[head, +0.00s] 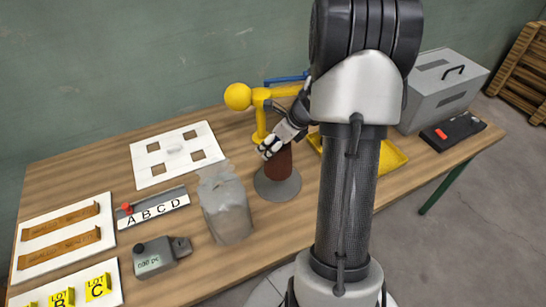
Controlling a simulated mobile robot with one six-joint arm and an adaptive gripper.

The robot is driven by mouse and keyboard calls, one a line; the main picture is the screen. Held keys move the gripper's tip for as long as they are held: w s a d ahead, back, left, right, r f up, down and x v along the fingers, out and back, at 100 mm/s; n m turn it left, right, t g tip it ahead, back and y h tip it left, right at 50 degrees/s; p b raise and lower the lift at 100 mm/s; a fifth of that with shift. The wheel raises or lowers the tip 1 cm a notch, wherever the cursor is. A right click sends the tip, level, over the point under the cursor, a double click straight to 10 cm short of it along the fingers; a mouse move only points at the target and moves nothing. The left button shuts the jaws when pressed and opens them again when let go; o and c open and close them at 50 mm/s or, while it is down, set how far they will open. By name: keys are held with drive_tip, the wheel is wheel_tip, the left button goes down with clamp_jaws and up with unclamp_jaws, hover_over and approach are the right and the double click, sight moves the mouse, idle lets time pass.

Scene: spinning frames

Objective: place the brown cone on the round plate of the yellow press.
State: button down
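The brown cone (279,166) stands upright on a grey round disc (268,191) near the middle of the table. My gripper (270,148) comes down from the upper right, and its fingers overlap the cone's top in the picture. They hide that top, and I cannot tell whether they grip it or are only beside it. The yellow press (261,111) stands just behind, with a yellow ball (238,97) at the left end of its bar. My arm hides its right part. I cannot tell whether the grey disc belongs to the press.
A cloudy clear bag (226,208) stands close left of the disc. A white board with square holes (165,176) lies further left. A yellow tray (394,157), partly behind my arm, and a grey metal box (435,92) are at right. A small grey device (153,263) sits at front left.

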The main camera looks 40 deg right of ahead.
wheel_tip(320, 180, down, 5)
drive_tip(key=shift+f+b, duration=0.1)
drive_tip(key=shift+b, duration=1.05)
drive_tip(key=shift+f, duration=0.15)
drive_tip(key=shift+c, duration=1.8)
unclamp_jaws()
drive_tip(key=shift+r, duration=0.25)
drive_tip(key=p+v, duration=0.5)
drive_tip(key=v, duration=0.6)
drive_tip(key=shift+s+r, duration=0.25)
drive_tip(key=shift+r, duration=0.1)
